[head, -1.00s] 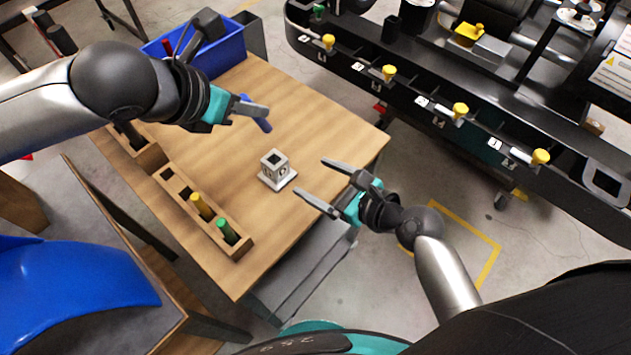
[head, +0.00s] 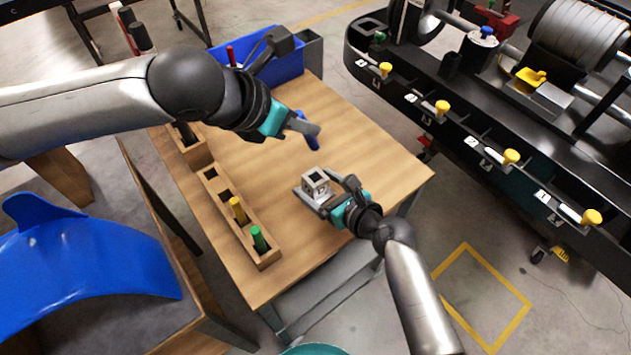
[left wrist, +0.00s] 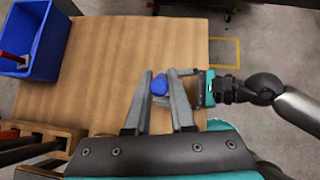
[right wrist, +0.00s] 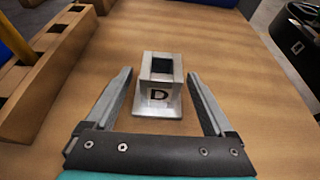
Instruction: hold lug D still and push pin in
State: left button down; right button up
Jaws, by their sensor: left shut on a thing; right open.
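Lug D (head: 316,183) is a small light-grey square block with a square hole in its top, standing upright on the wooden table. Its letter D faces my right gripper in the right wrist view (right wrist: 158,95). My right gripper (head: 312,198) is open, with a finger on each side of the lug and visible gaps to it. My left gripper (head: 304,128) is shut on a blue pin (head: 303,138) and holds it above the table, behind the lug in the head view. The pin's blue top shows in the left wrist view (left wrist: 159,86).
A wooden rack (head: 215,194) with yellow and green pins (head: 259,239) stands along the table's left side. A blue bin (head: 270,66) stands at the back. The kart (head: 480,160) with yellow-headed pins is to the right.

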jog(key=shift+w+a+f, duration=0.15)
jog(key=shift+w+a, duration=0.15)
jog(key=shift+w, duration=0.1)
jog(key=shift+c, duration=0.3)
grip_shut()
dwell(0.3)
